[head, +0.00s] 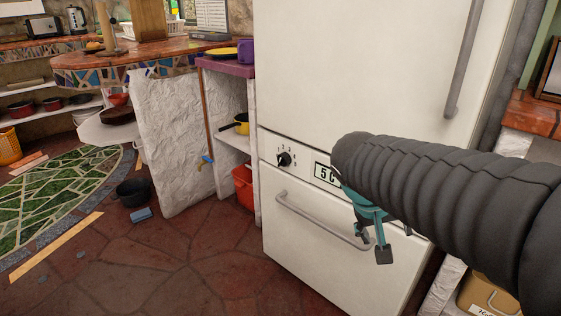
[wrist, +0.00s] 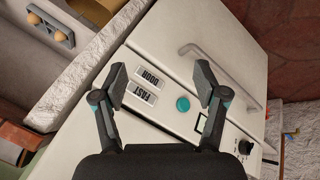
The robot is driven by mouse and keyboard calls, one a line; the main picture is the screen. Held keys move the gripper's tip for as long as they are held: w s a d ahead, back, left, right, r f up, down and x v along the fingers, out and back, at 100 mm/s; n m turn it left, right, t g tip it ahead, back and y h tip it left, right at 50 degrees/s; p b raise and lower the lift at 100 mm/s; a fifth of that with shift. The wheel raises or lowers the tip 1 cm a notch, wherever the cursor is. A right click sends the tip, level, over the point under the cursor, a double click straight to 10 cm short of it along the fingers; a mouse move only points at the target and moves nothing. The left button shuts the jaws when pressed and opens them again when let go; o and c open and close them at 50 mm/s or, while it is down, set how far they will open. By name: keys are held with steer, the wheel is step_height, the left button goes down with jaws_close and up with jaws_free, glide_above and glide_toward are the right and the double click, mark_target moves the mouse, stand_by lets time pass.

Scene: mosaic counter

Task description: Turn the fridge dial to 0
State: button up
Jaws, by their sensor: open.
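The fridge dial (head: 284,159) is a small black knob on the white fridge's control strip, with numbers around it; its exact setting is too small to tell. A display (head: 325,173) to its right shows 5 C, partly covered by my arm. My gripper (head: 382,243) is open and empty in front of the fridge's lower door, right of and below the dial. In the wrist view, the dial (wrist: 246,146) lies at the lower right, outside my spread fingers (wrist: 160,82). A teal button (wrist: 183,104) and the DOOR and FAST labels (wrist: 147,85) show between the fingers.
The lower door handle (head: 322,222) juts out beneath the strip, close to my gripper. The upper door handle (head: 465,60) is at the right. A purple-topped shelf (head: 225,68) stands left of the fridge. The stone floor in front of the fridge is clear.

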steer(key=w+a+h, duration=0.3)
steer(key=w+a, duration=0.1)
steer(key=w, duration=0.5)
steer(key=n+t+h, duration=0.1)
steer(key=t+h, duration=0.2)
steer(key=t, duration=0.8)
glide_toward(279, 162)
steer(key=p+x, duration=0.1)
steer(key=x, duration=0.8)
steer(key=shift+w+d+r, duration=0.1)
steer(key=shift+w+d, duration=0.15)
steer(key=shift+w, duration=0.05)
steer(key=c, duration=1.1)
